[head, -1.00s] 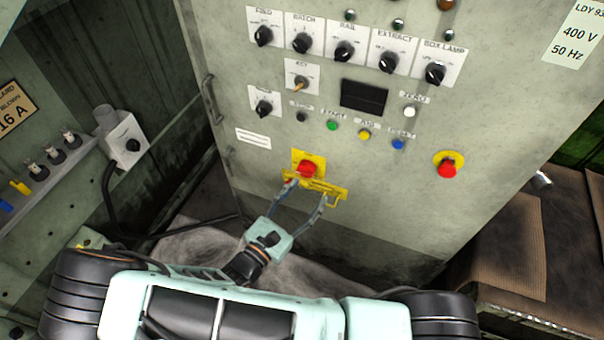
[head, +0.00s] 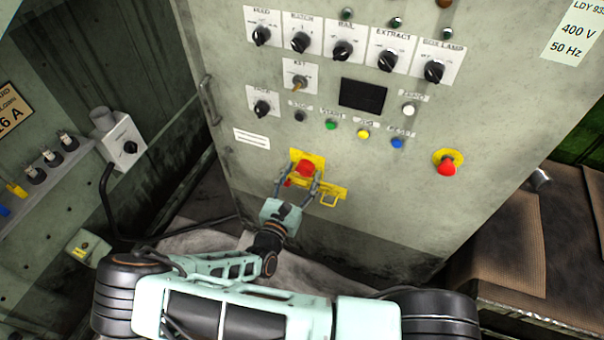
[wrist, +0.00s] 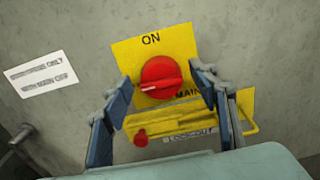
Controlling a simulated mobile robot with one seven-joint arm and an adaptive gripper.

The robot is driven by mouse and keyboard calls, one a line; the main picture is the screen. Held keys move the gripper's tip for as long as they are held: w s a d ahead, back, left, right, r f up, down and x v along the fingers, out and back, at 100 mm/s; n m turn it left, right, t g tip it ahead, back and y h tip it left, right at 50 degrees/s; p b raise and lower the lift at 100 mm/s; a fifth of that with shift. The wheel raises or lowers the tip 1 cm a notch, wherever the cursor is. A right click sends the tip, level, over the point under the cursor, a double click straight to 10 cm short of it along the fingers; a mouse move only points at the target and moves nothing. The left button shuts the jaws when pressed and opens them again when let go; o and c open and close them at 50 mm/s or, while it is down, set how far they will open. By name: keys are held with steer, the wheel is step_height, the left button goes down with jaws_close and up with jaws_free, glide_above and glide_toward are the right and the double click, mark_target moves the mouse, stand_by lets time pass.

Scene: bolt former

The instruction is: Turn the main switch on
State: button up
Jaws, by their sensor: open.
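The main switch is a round red knob (wrist: 161,77) on a yellow plate (wrist: 125,52) marked "ON" at its top edge. A pale mark on the knob points left in the wrist view. The red knob also shows in the head view (head: 305,168), low on the cabinet. My gripper (wrist: 162,84) is open, with one finger on each side of the knob; I cannot tell whether the fingers touch it. In the head view my gripper (head: 298,182) reaches up to the plate from below. A yellow lockout bar (wrist: 190,125) with a small red knob (wrist: 140,138) lies under the switch.
Above are black selector knobs, coloured buttons and a dark display (head: 362,95). A red emergency button (head: 447,164) on yellow is to the right. A cabinet handle (head: 210,98) and grey switch box (head: 122,142) stand left. A brown-topped bench (head: 510,240) is at right.

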steer(key=shift+w+d, duration=0.1)
steer(key=shift+w, duration=0.1)
steer(key=c, duration=1.1)
steer(key=shift+c, duration=0.2)
